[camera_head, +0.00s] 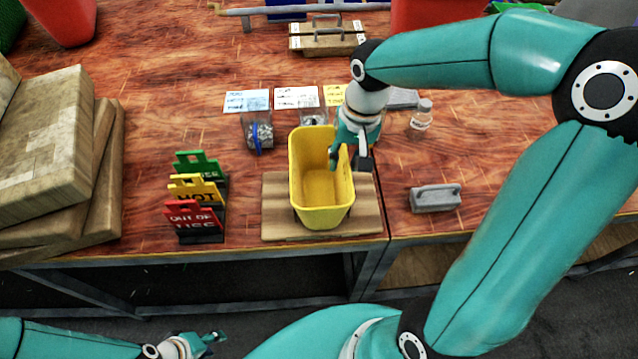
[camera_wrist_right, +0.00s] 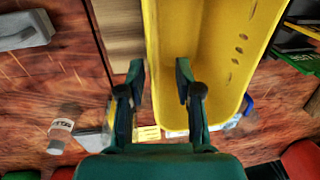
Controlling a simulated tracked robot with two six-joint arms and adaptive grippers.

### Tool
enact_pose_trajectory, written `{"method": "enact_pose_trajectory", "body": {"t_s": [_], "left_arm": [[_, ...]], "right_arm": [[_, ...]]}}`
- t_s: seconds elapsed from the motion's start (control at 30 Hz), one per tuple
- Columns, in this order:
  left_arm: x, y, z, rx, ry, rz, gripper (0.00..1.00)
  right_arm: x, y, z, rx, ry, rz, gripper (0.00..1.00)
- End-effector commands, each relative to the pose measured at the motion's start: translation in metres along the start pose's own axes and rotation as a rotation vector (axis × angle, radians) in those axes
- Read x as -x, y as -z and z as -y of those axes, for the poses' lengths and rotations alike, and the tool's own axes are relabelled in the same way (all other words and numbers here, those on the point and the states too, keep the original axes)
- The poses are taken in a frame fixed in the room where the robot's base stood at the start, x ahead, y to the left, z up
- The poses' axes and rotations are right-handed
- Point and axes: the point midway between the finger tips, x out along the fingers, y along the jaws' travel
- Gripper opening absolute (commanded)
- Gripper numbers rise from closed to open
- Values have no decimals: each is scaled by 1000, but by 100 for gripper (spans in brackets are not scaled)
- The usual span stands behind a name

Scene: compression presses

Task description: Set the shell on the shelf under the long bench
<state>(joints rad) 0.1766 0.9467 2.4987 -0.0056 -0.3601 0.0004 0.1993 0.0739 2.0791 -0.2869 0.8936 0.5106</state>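A yellow open-topped bin (camera_head: 322,185), which I take to be the shell, stands upright on a wooden board (camera_head: 275,215) near the bench's front edge. It is empty and also fills the upper middle of the right wrist view (camera_wrist_right: 215,60). My right gripper (camera_head: 349,160) is open at the bin's right wall. One finger is inside and one outside, with the wall between the spread fingers (camera_wrist_right: 160,85). My left gripper (camera_head: 214,338) is low in front of the bench; its opening is too small to tell. A light wooden surface (camera_head: 425,266) shows below the right part of the bench.
Green, yellow and red signs (camera_head: 195,220) stand left of the bin. A grey handled block (camera_head: 436,198) and a small bottle (camera_head: 421,118) are to its right. Clear containers and labels lie behind. A metal frame leg (camera_head: 362,278) stands under the bench.

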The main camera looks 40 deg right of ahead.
Motion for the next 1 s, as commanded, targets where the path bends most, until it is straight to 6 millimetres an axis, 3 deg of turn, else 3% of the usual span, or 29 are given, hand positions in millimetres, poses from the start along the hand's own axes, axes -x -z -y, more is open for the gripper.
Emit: {"method": "enact_pose_trajectory", "body": {"t_s": [0.27,0.53,0.83,1.0], "left_arm": [[2,0,-1,0,0,0,40],[6,0,-2,0,0,0,40],[6,0,-2,0,0,0,40],[6,0,-2,0,0,0,40]], "right_arm": [[-18,-2,-2,0,-1,4,34],[-54,-5,-7,0,-1,3,34],[-60,-4,-6,1,1,0,34],[-59,-4,-6,1,1,0,8]]}}
